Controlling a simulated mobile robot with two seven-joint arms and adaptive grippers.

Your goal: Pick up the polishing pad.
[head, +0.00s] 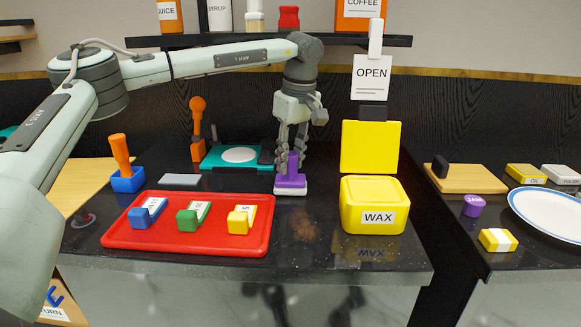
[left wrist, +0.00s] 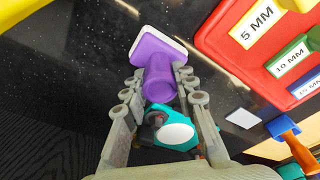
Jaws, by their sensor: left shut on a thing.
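The polishing pad (head: 291,181) has a purple upright handle on a purple block with a white underside. It is at the middle of the black counter, between the red tray and the yellow box. My left gripper (head: 292,158) comes down from above with its fingers on both sides of the handle, shut on it. In the left wrist view, the pad (left wrist: 158,72) shows between the fingers of my left gripper (left wrist: 160,85), with its white edge outward. I cannot tell whether the pad touches the counter. My right gripper is not in view.
A red tray (head: 190,247) with blue, green and yellow labelled blocks lies to the left. A yellow box labelled WAX (head: 372,205) stands to the right, with an upright yellow panel (head: 370,147) behind. A teal board (head: 212,160) with a white disc lies behind.

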